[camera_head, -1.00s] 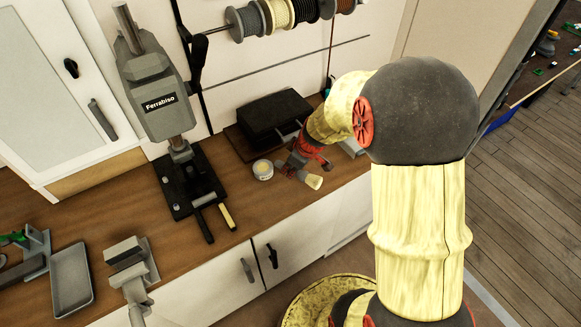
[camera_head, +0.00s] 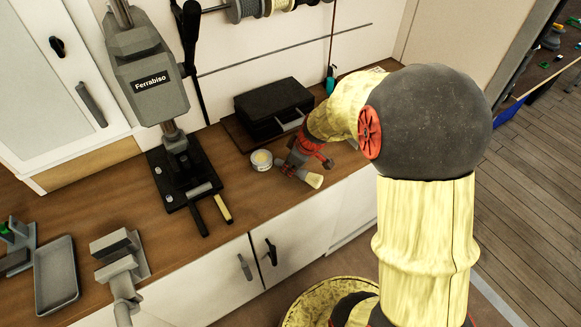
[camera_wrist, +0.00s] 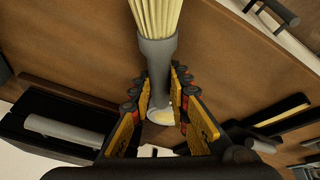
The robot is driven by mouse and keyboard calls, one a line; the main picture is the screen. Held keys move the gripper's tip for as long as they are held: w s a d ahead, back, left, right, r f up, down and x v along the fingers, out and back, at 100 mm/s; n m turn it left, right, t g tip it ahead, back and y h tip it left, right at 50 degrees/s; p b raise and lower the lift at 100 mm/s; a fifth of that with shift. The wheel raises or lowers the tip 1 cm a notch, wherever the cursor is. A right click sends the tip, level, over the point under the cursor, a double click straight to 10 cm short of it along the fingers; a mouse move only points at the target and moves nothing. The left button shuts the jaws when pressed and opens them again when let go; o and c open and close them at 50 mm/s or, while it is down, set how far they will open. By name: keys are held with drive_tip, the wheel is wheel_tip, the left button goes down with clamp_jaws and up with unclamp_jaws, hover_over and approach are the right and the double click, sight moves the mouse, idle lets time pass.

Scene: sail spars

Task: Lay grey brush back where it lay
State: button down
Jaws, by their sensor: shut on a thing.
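The grey brush (camera_head: 314,181) has pale yellow bristles and a grey body. My gripper (camera_head: 298,170) is shut on it, low over the wooden counter just right of a small white jar. The bristles point toward the counter's front edge. In the wrist view the grey brush (camera_wrist: 157,55) stands between the two yellow-padded fingers of my gripper (camera_wrist: 158,95), bristles at the top of the picture. I cannot tell whether the brush touches the counter.
The white jar (camera_head: 262,160) is close on the left. A black box (camera_head: 273,107) stands behind. The drill press (camera_head: 150,82) stands left, with black and cream handles in front. A grey tray (camera_head: 56,275) lies far left. Wooden counter (camera_head: 245,200) is bare between press and brush.

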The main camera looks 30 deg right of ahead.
drive_tip(key=shift+f+b, duration=0.45)
drive_tip(key=shift+f, duration=0.15)
drive_tip(key=shift+f+b, duration=0.3)
drive_tip(key=shift+b, duration=0.1)
